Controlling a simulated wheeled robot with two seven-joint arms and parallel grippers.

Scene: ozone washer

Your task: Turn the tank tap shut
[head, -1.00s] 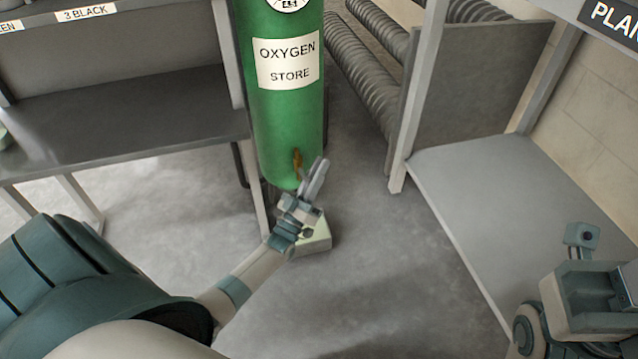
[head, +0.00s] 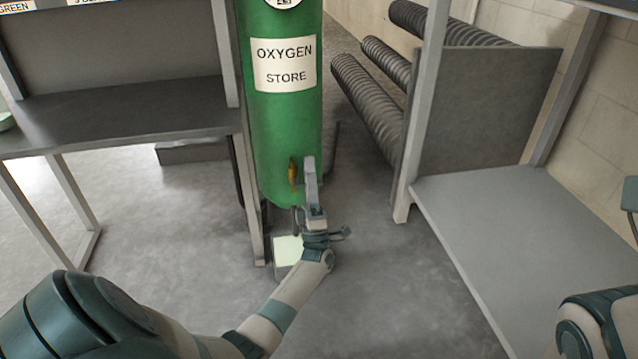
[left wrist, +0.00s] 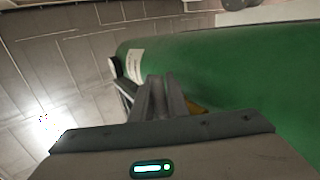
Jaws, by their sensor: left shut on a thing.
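The green oxygen tank (head: 283,120) stands upright in the middle of the head view. The brass tap (head: 292,173) is low on its front. My left gripper (head: 309,164) is at the tap, its fingers just right of the visible brass. In the left wrist view, the fingers (left wrist: 163,92) are close together against the tank's green side (left wrist: 235,75), with a bit of brass tap (left wrist: 195,107) beside them. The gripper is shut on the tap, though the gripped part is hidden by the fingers. My right arm shows only partly at the right edge; its fingers are out of view.
A dark table (head: 120,120) stands left of the tank. A grey bench (head: 500,210) and a rack of ribbed hoses (head: 375,95) are on the right. A pale box (head: 284,258) sits on the floor below my gripper.

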